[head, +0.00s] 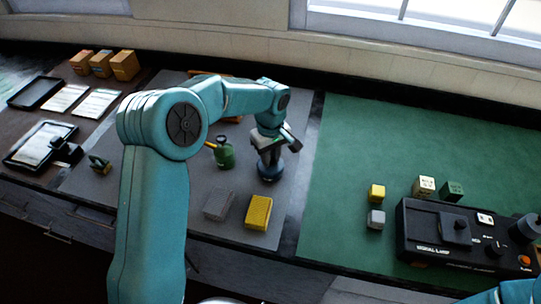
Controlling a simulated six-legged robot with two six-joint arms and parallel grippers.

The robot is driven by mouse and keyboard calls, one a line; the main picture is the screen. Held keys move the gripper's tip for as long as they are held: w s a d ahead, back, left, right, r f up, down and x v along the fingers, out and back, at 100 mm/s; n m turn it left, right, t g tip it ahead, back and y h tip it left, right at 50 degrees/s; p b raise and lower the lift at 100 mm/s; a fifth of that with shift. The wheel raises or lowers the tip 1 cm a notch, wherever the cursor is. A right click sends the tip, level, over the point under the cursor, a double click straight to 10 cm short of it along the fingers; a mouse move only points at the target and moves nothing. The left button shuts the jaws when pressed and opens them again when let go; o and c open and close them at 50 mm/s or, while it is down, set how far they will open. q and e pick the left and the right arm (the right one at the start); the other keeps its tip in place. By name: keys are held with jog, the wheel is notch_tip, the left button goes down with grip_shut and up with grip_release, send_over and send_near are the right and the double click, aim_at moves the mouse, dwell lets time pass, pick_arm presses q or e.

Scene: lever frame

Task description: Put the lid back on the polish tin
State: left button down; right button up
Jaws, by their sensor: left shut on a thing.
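My left arm reaches over the grey mat, and its gripper (269,150) points down above a dark blue round tin (270,173). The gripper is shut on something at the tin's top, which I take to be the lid. The fingers hide most of it, so I cannot tell whether it touches the tin's rim or is seated level. The tin stands upright on the mat. Only a teal part of my right arm shows at the lower right corner; its gripper is out of view.
A green oil can (223,153) stands left of the tin. A yellow sponge-like block (259,212) and a grey block (218,204) lie in front. A black signal lamp box (460,238) and small cubes sit on the green mat (345,150), whose left part is clear.

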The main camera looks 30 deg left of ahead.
pick_arm(q)
jog(key=shift+c, duration=2.2)
grip_release()
jog(key=shift+r, duration=0.1)
jog(key=shift+r+p, duration=2.3)
jog(key=shift+r, duration=1.1)
grip_shut()
jog(key=shift+f, duration=0.15)
jog(key=shift+f+b, duration=2.15)
jog(key=shift+f, duration=0.4)
